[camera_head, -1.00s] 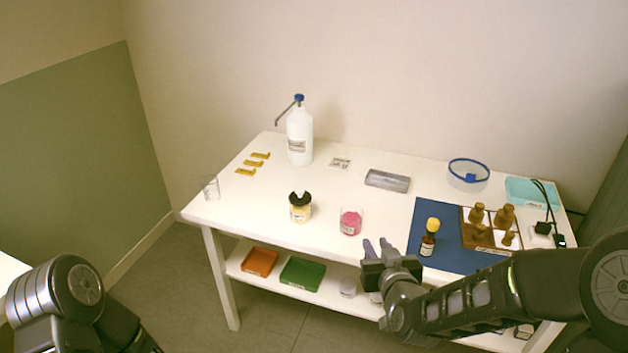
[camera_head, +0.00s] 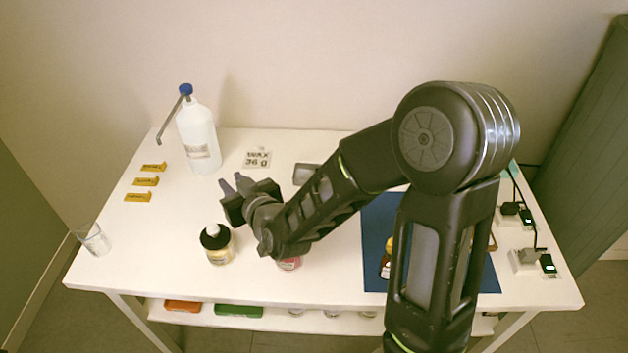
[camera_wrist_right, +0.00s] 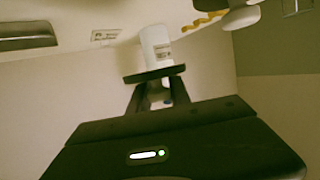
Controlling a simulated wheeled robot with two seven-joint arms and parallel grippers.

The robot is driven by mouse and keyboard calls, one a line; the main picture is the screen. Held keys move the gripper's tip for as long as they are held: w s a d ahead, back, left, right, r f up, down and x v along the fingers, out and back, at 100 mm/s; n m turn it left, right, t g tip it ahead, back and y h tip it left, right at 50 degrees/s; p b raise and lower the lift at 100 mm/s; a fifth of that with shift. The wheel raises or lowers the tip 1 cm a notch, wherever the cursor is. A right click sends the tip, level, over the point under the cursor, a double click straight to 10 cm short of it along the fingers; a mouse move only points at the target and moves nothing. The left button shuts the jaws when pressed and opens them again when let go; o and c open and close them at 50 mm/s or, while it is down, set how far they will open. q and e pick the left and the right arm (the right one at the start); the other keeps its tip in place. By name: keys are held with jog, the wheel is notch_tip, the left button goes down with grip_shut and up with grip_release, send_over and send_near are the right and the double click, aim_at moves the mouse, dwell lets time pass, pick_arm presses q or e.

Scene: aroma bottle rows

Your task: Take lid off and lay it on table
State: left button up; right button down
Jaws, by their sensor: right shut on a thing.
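My right gripper (camera_head: 236,182) is above the table, behind the yellow jar (camera_head: 219,252) in the head view. In the right wrist view, its fingers (camera_wrist_right: 158,88) are shut on a dark, flat, round piece that looks like the lid (camera_wrist_right: 153,73). I cannot make this lid out in the head view. The jar stands upright, with a black top and a pale middle; whether that is an open mouth I cannot tell. My left gripper is out of view.
A white pump bottle (camera_head: 198,140) stands behind the gripper; it also shows in the wrist view (camera_wrist_right: 156,48). Yellow holders (camera_head: 146,181), a glass (camera_head: 93,239) and a card (camera_head: 257,159) lie around. A pink jar (camera_head: 289,264) is partly under my arm.

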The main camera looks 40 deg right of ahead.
jog(key=shift+w, duration=0.2)
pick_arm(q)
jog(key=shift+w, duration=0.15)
pick_arm(e)
jog(key=shift+s+r, duration=0.1)
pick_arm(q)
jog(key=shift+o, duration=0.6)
pick_arm(e)
jog(key=shift+d, duration=0.1)
pick_arm(q)
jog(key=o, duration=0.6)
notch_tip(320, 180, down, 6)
jog(key=b, duration=0.5)
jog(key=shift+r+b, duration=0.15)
jog(key=shift+b, duration=0.15)
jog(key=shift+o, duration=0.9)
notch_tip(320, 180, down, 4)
jog(key=b, duration=0.4)
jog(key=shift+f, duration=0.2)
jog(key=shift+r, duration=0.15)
pick_arm(e)
jog(key=d+m+h, duration=0.3)
jog(key=d+h, duration=0.1)
jog(key=d, duration=1.6)
jog(key=shift+w+r+m+g+h, duration=0.3)
jog(key=shift+w+m+g+h, duration=0.05)
jog(key=shift+m+g+h, duration=0.05)
jog(key=shift+d, duration=0.1)
